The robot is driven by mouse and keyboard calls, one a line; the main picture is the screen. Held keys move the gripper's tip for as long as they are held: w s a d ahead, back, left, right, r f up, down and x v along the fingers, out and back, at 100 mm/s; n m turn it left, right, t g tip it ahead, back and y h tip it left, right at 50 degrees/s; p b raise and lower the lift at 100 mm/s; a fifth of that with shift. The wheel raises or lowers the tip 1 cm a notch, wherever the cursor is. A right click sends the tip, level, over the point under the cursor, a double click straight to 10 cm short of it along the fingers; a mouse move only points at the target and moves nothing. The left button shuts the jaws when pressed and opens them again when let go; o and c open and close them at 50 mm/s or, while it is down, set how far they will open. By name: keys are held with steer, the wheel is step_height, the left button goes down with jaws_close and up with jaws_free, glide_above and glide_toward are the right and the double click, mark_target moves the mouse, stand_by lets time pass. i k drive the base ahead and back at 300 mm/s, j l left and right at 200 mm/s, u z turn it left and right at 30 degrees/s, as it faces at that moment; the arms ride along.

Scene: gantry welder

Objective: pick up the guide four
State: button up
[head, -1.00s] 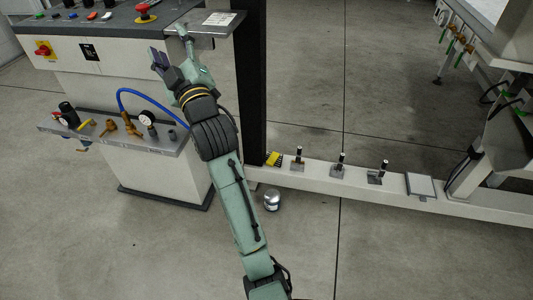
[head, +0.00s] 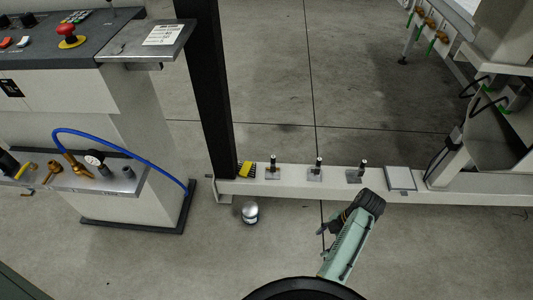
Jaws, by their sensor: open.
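On the low pale beam, three small upright black-topped pins on square plates stand in a row: the left pin (head: 273,163), the middle pin (head: 318,166) and the right pin (head: 362,166). No number shows on them, so I cannot tell which thing is guide four. A silvery round piece (head: 250,213) sits on the floor in front of the beam's left end. My gripper (head: 324,240) is partly visible beside my arm, in front of the beam and right of the round piece. It is open, with nothing seen between its fingers; the arm hides part of it.
The beam (head: 300,183) also carries a yellow-and-black block (head: 246,169) and a flat plate (head: 401,178). A black post (head: 207,90) rises at its left. A control cabinet (head: 140,200) with a blue hose stands left.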

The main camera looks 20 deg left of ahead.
mark_target(273, 164)
steer(key=i+j, duration=0.55)
steer(key=j, duration=0.15)
steer(key=i+j, duration=0.5)
steer(key=j, duration=0.2)
